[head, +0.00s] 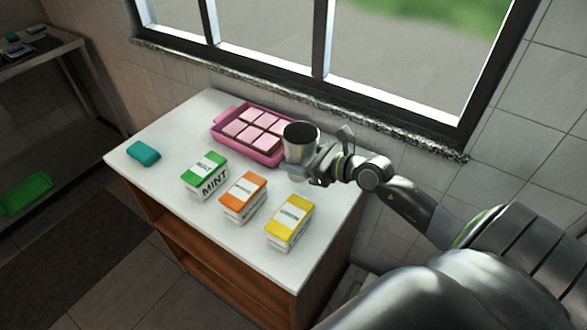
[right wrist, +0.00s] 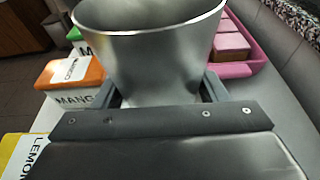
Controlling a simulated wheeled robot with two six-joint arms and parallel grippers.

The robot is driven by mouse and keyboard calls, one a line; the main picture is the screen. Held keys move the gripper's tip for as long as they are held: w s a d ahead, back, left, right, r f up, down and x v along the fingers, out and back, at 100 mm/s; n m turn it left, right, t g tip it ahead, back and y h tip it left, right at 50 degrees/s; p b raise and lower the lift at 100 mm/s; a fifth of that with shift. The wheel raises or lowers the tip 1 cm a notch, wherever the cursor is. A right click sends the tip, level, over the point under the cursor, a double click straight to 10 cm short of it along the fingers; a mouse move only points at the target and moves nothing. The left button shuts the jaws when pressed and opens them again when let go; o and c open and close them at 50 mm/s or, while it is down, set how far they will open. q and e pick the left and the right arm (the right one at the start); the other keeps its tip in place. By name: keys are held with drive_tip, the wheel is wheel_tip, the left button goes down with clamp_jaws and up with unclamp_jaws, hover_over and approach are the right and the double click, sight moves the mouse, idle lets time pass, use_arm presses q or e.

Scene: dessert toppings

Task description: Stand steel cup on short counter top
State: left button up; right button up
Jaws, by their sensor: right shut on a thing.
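The steel cup (head: 300,143) is upright in my right gripper (head: 318,165), at the right side of the short counter top (head: 200,238). In the right wrist view the cup (right wrist: 150,55) fills the middle, with the gripper's two fingers (right wrist: 160,92) on either side of its lower part. The cup's base is hidden by the gripper, so I cannot tell whether it touches the counter. The cup overlaps the right end of the pink tray in the head view. My left gripper is not in view.
A pink tray (head: 270,158) of pink squares lies at the back. Green mint (head: 206,176), orange mango (head: 243,197) and yellow lemon (head: 289,222) boxes stand in front; a teal block (head: 144,154) lies left. The window wall borders the back. Bare counter shows at the front and right.

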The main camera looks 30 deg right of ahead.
drive_tip(key=shift+f+b, duration=0.55)
drive_tip(key=shift+f, duration=1.3)
drive_tip(key=shift+f, duration=0.15)
drive_tip(key=o, duration=1.2)
